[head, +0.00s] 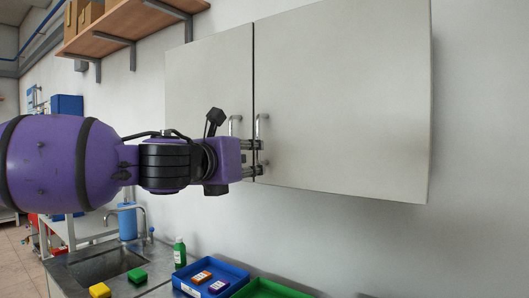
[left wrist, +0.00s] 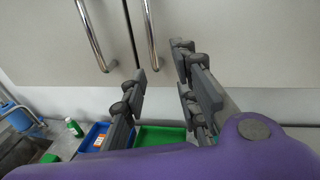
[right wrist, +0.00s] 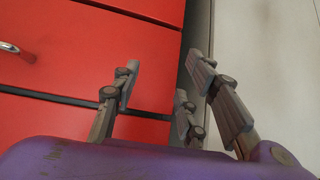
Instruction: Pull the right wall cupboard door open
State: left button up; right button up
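The right wall cupboard door (head: 345,95) is a wide pale panel and looks closed. Its silver bar handle (head: 260,125) is upright at the door's left edge and also shows in the left wrist view (left wrist: 150,35). My left gripper (head: 257,158) is in front of the lower part of this handle, partly covering it. In the left wrist view its fingers (left wrist: 160,75) are apart, with the handle's lower end just beyond the gap; I cannot tell whether they touch it. My right gripper (right wrist: 160,85) is open and empty, outside the head view.
The left cupboard door (head: 205,80) and its handle (left wrist: 92,35) are close beside. Below are a sink (head: 110,263), a green bottle (head: 179,252), a blue tray (head: 240,274) and a green tray (head: 270,287). Red drawers (right wrist: 80,50) are near my right gripper.

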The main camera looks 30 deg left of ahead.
aim_at(257, 138)
pick_arm(q)
jog(key=shift+m+t, duration=0.3)
jog(key=shift+m, duration=0.2)
jog(key=r, duration=0.4)
jog(key=shift+w+a+r, duration=0.1)
jog(key=shift+w+a, duration=0.1)
jog(key=w+b, duration=0.1)
jog(key=w, duration=0.1)
jog(key=w+a+f+b, duration=0.1)
jog(key=w+b, duration=0.2)
jog(key=w, duration=0.1)
jog(key=shift+w+a+f+b, duration=0.1)
jog(key=shift+a+f+b, duration=0.1)
jog(key=shift+f+b, duration=0.15)
jog(key=shift+w+d+r+b, duration=0.1)
jog(key=shift+r+b, duration=0.2)
jog(key=shift+d+r, duration=0.1)
jog(key=shift+r, duration=0.5)
pick_arm(e)
jog(key=shift+g+h, duration=0.3)
jog(key=f, duration=0.1)
jog(key=s+f, duration=0.1)
jog(key=f, duration=0.1)
jog(key=d+f, duration=0.1)
jog(key=f, duration=0.1)
jog(key=shift+s+d+f, duration=0.1)
jog(key=shift+s+f, duration=0.05)
jog(key=shift+s, duration=0.15)
